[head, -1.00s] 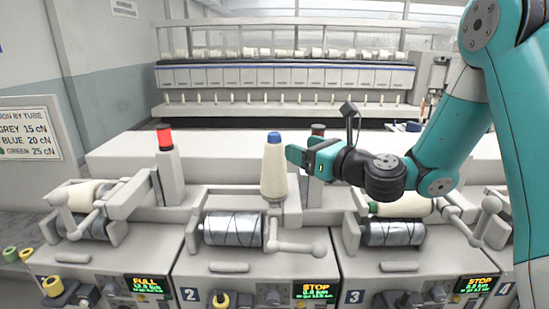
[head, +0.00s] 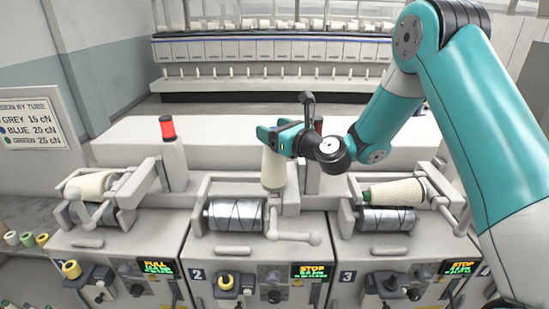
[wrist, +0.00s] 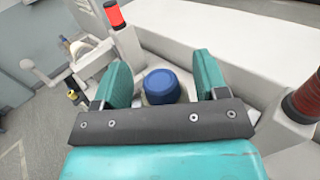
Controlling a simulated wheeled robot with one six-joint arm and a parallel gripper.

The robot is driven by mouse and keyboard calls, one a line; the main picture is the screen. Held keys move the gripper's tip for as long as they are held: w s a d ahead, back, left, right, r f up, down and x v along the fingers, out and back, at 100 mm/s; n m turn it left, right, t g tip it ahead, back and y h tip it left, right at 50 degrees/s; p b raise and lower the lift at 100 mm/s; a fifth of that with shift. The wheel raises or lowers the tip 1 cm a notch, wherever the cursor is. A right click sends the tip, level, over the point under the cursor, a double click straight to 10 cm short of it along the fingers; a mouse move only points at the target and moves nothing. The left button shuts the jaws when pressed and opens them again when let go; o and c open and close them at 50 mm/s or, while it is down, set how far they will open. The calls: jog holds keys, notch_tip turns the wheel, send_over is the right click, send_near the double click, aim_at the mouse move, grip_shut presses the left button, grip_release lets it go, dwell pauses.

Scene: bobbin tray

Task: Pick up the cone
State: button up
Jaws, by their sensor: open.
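The white cone (head: 273,170) stands upright behind the drum of station 2 in the head view. Its blue tip (wrist: 162,86) shows in the wrist view, between the two teal fingers. My gripper (head: 268,138) is open, with its fingers on either side of the cone's top. In the wrist view my gripper (wrist: 164,80) has a gap on both sides of the blue tip. The cone's top is hidden by the fingers in the head view.
A red lamp (head: 167,127) stands on a post to the left. A dark red lamp (wrist: 303,98) is close on the right. Other cones lie at station 1 (head: 88,185) and station 3 (head: 395,192). The pale shelf behind is clear.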

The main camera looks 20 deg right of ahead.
jog(key=shift+c, duration=0.2)
jog(key=c, duration=1)
jog(key=shift+r, duration=0.1)
